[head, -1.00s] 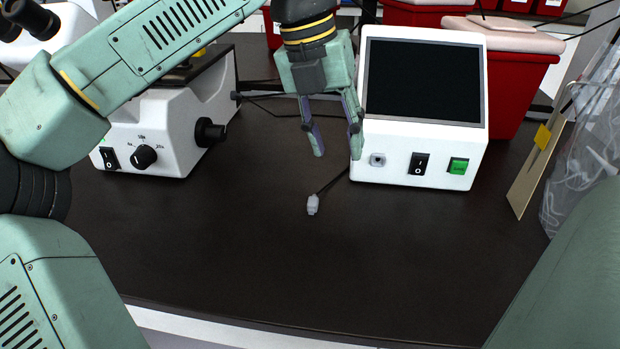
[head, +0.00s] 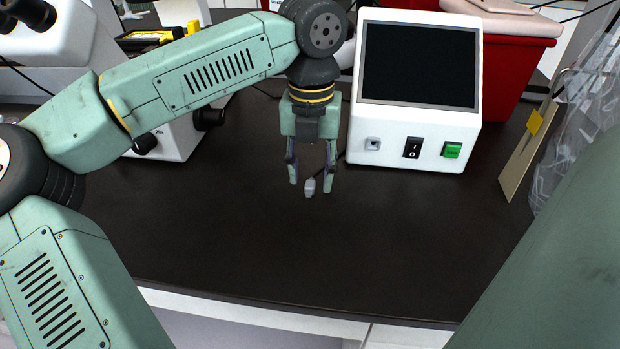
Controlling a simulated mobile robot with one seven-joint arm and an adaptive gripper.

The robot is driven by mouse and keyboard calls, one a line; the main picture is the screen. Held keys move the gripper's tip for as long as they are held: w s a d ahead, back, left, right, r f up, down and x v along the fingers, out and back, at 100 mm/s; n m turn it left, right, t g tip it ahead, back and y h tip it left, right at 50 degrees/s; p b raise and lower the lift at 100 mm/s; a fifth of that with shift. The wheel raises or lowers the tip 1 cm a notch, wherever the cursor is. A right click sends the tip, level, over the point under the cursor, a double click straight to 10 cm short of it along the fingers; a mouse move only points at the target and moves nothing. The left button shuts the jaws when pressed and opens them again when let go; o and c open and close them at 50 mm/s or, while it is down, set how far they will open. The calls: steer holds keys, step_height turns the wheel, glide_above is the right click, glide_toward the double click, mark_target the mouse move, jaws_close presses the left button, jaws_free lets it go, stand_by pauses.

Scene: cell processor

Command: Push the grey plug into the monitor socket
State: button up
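The grey plug (head: 310,187) lies on the dark table, in front of and left of the monitor. Its dark cable runs back from it and is partly hidden by my gripper. My gripper (head: 311,188) points down with its fingers open, one on each side of the plug. Gaps show between the fingers and the plug. The monitor (head: 467,110) is a white box with a slanted dark screen.
A black rocker switch (head: 412,148) and a green button (head: 452,150) sit right of the socket. A white microscope (head: 180,140) stands at the left, partly behind my arm. A red bin (head: 515,85) is behind the monitor. The table's front (head: 300,255) is clear.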

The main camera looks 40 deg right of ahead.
steer(key=shift+f, duration=0.35)
steer(key=shift+c, duration=0.3)
steer(key=c, duration=0.8)
steer(key=shift+r, duration=0.15)
steer(key=shift+r+b, duration=0.4)
steer(key=shift+r, duration=0.25)
steer(key=shift+s+a+r+b, duration=0.15)
steer(key=shift+r+b, duration=0.1)
steer(key=shift+r, duration=0.2)
steer(key=shift+w+a+r+b, duration=0.15)
steer(key=shift+r+b, duration=0.1)
steer(key=shift+r, duration=0.2)
steer(key=s+a+b, duration=0.1)
steer(key=s+a, duration=0.1)
steer(key=a, duration=0.2)
steer(key=s+a+r+b, duration=0.1)
steer(key=s+a, duration=0.2)
steer(key=a, duration=0.2)
steer(key=s+a+b, duration=0.1)
steer(key=s+a, duration=0.1)
steer(key=a, duration=0.2)
steer(key=shift+s+a+r+b, duration=0.25)
steer(key=shift+a+r+b, duration=0.05)
steer(key=shift+r+b, duration=0.1)
